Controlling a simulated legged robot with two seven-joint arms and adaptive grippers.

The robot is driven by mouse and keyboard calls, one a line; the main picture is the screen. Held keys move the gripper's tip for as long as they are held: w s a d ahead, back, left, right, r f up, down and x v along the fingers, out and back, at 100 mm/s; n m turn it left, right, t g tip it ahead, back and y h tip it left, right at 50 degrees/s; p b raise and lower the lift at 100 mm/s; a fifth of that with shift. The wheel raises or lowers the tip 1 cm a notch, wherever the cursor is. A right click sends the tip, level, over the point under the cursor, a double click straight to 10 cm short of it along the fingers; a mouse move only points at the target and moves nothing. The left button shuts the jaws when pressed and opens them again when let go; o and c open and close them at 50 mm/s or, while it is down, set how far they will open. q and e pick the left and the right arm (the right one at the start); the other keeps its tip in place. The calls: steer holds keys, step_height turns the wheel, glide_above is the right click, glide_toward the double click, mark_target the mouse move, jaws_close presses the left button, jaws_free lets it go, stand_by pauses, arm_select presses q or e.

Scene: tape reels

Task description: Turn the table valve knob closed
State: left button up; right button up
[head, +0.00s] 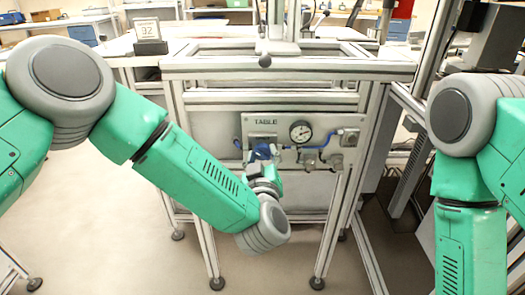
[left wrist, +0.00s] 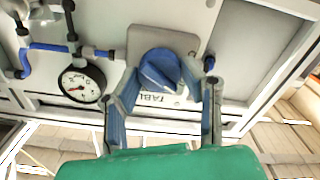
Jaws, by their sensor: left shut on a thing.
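The blue table valve knob (head: 262,150) is on the left part of the panel marked TABLE (head: 310,124). In the left wrist view, which is upside down, the knob (left wrist: 160,68) is between my fingers. My left gripper (head: 264,168) reaches up to it from below, and it also shows in the left wrist view (left wrist: 163,82) shut on the knob, with one finger on each side. The gripper hides part of the knob in the head view. My right arm hangs at the right, and its gripper is out of view.
A round pressure gauge (head: 301,131) and blue pipe fittings (head: 322,139) sit right of the knob on the panel. The metal frame table (head: 290,68) stands above the panel. A monitor post rises at the right. The floor in front is clear.

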arm_select(q)
steer(key=n, duration=0.2)
steer(key=n+p, duration=0.1)
steer(key=n, duration=0.3)
steer(key=shift+s+f+n, duration=0.2)
steer(key=shift+f+n, duration=0.1)
steer(key=shift+f, duration=0.1)
steer(key=shift+d, duration=0.1)
stand_by(0.3)
steer(key=o, duration=1.1)
steer(key=shift+o, duration=0.2)
steer(key=shift+w+r, duration=0.1)
steer(key=shift+r, duration=0.1)
steer(key=s, duration=1.2)
